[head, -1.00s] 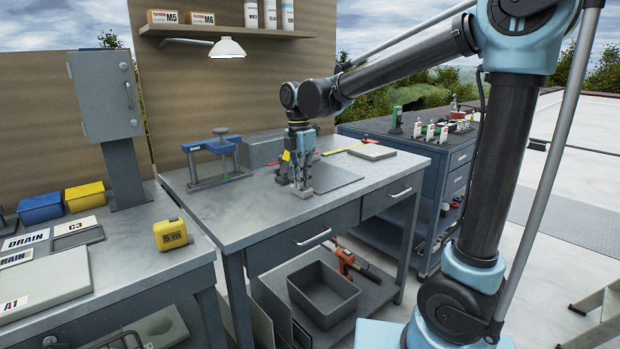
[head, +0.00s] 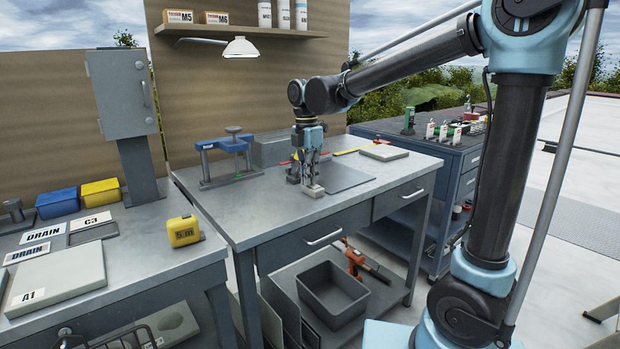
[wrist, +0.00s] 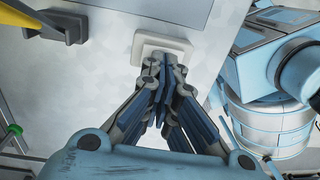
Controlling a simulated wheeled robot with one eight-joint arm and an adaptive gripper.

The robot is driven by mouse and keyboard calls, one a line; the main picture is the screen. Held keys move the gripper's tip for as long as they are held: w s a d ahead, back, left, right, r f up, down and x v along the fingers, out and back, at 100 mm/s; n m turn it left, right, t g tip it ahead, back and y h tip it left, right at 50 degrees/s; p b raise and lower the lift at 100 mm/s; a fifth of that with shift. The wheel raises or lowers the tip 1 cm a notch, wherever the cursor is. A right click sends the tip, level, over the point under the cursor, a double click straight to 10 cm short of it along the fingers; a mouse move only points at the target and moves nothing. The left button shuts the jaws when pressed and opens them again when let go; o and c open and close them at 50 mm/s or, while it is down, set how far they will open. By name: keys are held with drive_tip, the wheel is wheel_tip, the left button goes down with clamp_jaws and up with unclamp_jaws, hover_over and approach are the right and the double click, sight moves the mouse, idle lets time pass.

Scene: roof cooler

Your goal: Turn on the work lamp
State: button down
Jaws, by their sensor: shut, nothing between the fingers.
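The work lamp (head: 240,46) has a white shade and hangs under the wall shelf; its underside looks bright. My gripper (head: 308,188) points down at the middle workbench (head: 240,219), with its fingers together. In the wrist view the closed fingertips (wrist: 160,65) are at the near edge of a small pale block (wrist: 165,44) on the benchtop. It looks like a switch box, but I see no marking on it. The fingers cover part of it, and I cannot tell whether they touch it.
A blue clamp (head: 228,146) stands at the bench's left back. A dark mat (head: 345,178) lies right of my gripper. A yellow tape measure (head: 184,231) is on the left bench. A grey bin (head: 332,292) sits on the shelf below. Bare benchtop lies left of my gripper.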

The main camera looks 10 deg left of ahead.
sight(313, 187)
drive_tip(key=shift+r, duration=0.15)
wheel_tip(313, 187, up, 14)
drive_tip(key=d, duration=0.1)
drive_tip(key=shift+s+d+f, duration=0.2)
drive_tip(key=shift+s, duration=0.25)
